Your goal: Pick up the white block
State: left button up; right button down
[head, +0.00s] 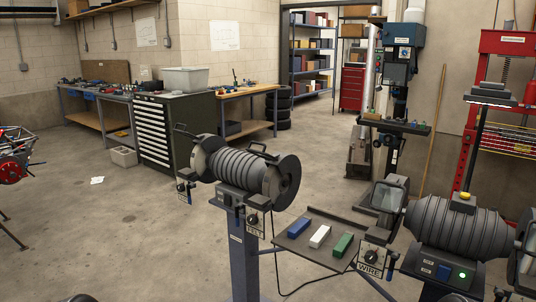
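The white block (320,236) lies on a dark flat shelf (286,243) in the lower right of the head view. It sits between a blue block (299,228) on its left and a green block (343,245) on its right, with small gaps on both sides. The three blocks lie roughly parallel, and nothing covers the white one. Neither of my grippers is in view.
A grinder on a post (234,172) stands left of the shelf. A second grinder (456,228) stands right of it, with a lit green light. Open concrete floor lies left.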

aim_at(322, 233)
jog(key=z, duration=1.65)
jog(key=u, duration=1.3)
jog(key=i+j+z, duration=0.1)
jog(key=j, duration=0.4)
jog(key=i+j+z, duration=0.15)
jog(key=i+j, duration=0.2)
jog(key=j, duration=0.2)
jog(key=i+j+z, duration=0.1)
jog(key=j, duration=0.45)
jog(key=i+j+z, duration=0.15)
jog(key=j, duration=0.4)
jog(key=i+j+z, duration=0.1)
jog(key=j, duration=0.45)
jog(key=i+j+z, duration=0.1)
jog(key=j, duration=0.5)
jog(key=i+j+z, duration=0.15)
jog(key=j, duration=0.45)
